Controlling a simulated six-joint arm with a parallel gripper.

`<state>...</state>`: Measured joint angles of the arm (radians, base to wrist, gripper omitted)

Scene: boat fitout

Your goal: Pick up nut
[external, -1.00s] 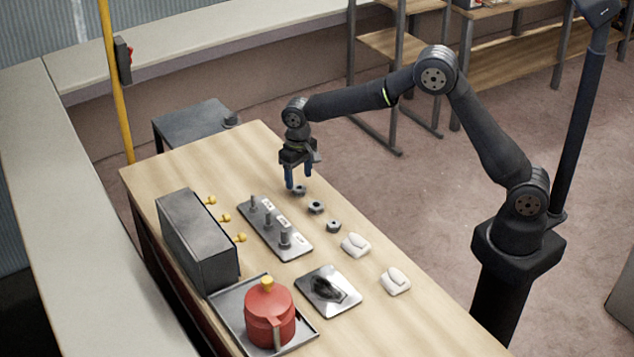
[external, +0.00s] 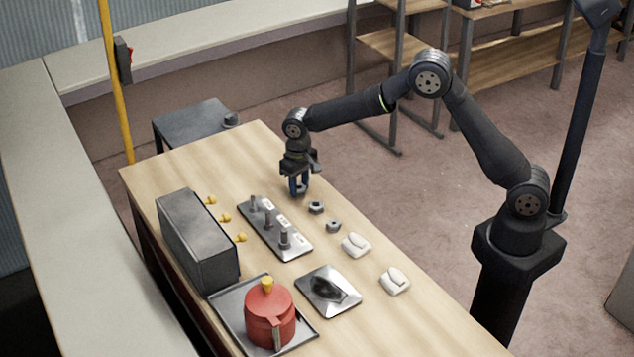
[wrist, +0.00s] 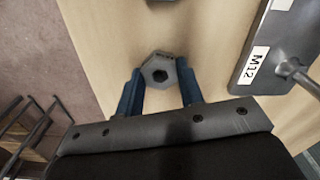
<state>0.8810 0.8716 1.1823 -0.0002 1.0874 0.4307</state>
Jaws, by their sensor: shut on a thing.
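A grey hex nut (wrist: 159,71) with a dark round hole sits between the blue fingertips of my gripper (wrist: 159,80) in the wrist view. My gripper (external: 299,189) is low over the wooden table in the external view, shut on this nut, which the fingers mostly hide there. I cannot tell whether the nut touches the table. Two other nuts, a nearer one (external: 316,207) and a further one along the row (external: 333,226), lie loose on the table.
A metal plate (external: 262,234) with upright studs stands left of the nuts; one label reads M12 (wrist: 257,61). A grey box (external: 198,240), yellow knobs, a red pot (external: 270,318) on a tray, a metal plate with a dark handle (external: 328,290) and white pieces (external: 355,244) share the table.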

